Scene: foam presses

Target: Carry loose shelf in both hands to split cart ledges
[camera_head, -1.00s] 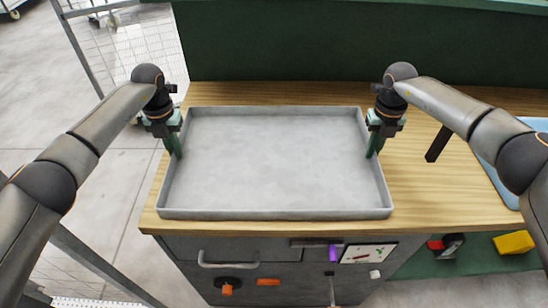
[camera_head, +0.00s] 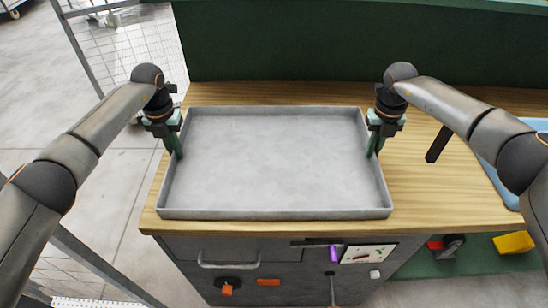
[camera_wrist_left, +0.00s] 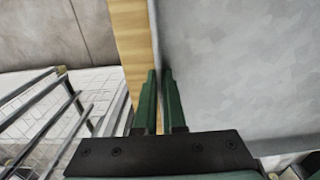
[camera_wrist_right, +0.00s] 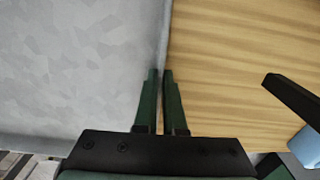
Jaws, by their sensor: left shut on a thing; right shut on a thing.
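The loose shelf (camera_head: 275,160) is a shallow grey tray with a low rim, on or just above the wooden worktop; I cannot tell if it touches. My left gripper (camera_head: 178,150) is shut on its left rim, with one green finger on each side of the wall. The left wrist view shows these fingers (camera_wrist_left: 159,85) around the rim. My right gripper (camera_head: 372,150) is shut on the right rim. The right wrist view shows its fingers (camera_wrist_right: 160,85) around that wall. The cart ledges cannot be made out for certain.
The wooden worktop (camera_head: 440,205) has bare room right of the shelf. A dark green panel (camera_head: 330,45) stands behind. A blue tray (camera_head: 497,170) lies at the right edge. A wire-sided metal cart (camera_head: 150,45) stands on the floor at left. Below the worktop is a grey cabinet front (camera_head: 290,255).

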